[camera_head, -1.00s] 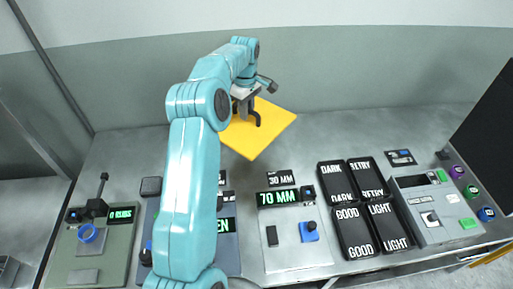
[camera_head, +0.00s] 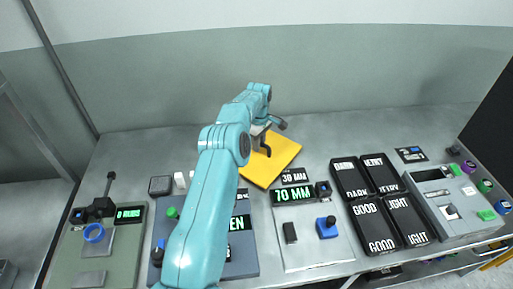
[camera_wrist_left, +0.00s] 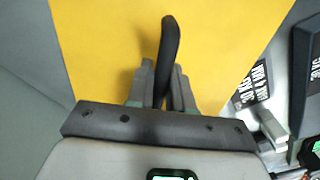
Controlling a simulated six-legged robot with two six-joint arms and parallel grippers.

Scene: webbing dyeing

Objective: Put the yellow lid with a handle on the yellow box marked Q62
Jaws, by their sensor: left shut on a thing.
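The yellow lid (camera_head: 283,154) is a flat square plate with a black handle, seen beyond my left arm in the head view. It also fills much of the left wrist view (camera_wrist_left: 225,50). My left gripper (camera_wrist_left: 162,90) is shut on the black handle (camera_wrist_left: 168,45), which stands between its fingers. In the head view the left gripper (camera_head: 264,143) is partly hidden by its own arm. No yellow box and no Q62 marking show; what lies under the lid is hidden. My right gripper is not in view.
Near the lid lie a 30 MM card (camera_head: 294,176) and a panel reading 70 MM (camera_head: 312,244). Black trays (camera_head: 379,236) and a grey device (camera_head: 458,208) stand to the right. A green-grey panel (camera_head: 100,262) lies at left.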

